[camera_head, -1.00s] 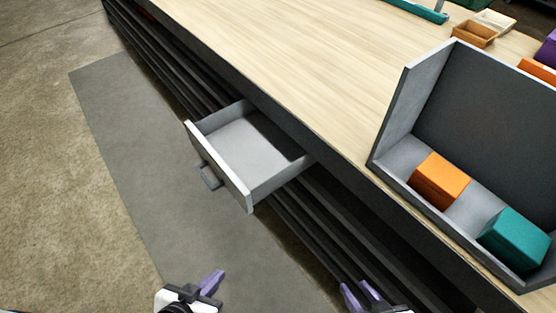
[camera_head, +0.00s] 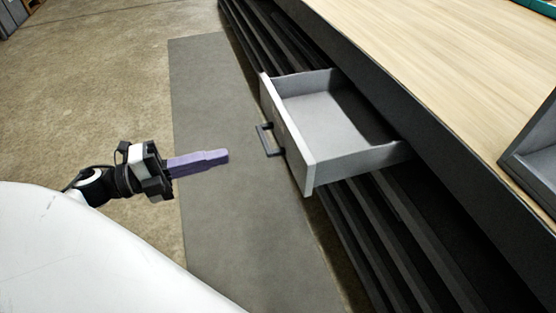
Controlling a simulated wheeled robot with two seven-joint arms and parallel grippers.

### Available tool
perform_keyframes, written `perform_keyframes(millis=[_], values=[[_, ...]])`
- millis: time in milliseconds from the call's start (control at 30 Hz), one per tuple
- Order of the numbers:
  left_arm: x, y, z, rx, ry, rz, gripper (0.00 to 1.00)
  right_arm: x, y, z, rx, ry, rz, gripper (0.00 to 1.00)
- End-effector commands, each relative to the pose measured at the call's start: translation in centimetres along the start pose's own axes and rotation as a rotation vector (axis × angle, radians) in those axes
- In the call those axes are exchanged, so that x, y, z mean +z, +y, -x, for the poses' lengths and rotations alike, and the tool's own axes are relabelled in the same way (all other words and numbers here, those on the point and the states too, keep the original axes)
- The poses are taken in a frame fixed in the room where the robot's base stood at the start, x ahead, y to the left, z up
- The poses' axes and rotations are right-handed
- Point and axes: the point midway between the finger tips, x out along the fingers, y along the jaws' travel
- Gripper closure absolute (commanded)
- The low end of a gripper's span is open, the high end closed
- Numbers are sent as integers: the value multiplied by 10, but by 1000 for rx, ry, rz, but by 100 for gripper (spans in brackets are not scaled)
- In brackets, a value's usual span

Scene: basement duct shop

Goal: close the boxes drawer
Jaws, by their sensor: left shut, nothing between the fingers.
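The boxes drawer (camera_head: 283,134) is a light grey drawer pulled out from the front of the workbench. Its inside looks empty. A dark bar handle (camera_head: 267,140) is on its front panel. My left gripper (camera_head: 226,156) has purple fingers, which are shut with nothing between them. It points right, toward the drawer front, and is apart from it, left of the handle and slightly lower in the picture. My right gripper is not in view.
The workbench has a pale wooden top (camera_head: 440,60) and dark shelves (camera_head: 390,235) below. A grey open box (camera_head: 535,155) stands on the top at the right edge. A grey mat (camera_head: 215,85) lies on the concrete floor, with free room around it.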

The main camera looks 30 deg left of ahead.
Motion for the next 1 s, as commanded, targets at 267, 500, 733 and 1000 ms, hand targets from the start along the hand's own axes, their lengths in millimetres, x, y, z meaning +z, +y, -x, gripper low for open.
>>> perform_keyframes(millis=[267,500,733,1000], values=[[-3,0,-31,-1,26,-26,100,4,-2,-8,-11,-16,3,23],[-3,-1,-84,-2,23,-24,100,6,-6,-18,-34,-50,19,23],[-4,0,-122,0,20,-22,100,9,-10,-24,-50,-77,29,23],[-4,-1,-138,2,19,-19,100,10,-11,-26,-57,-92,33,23]])
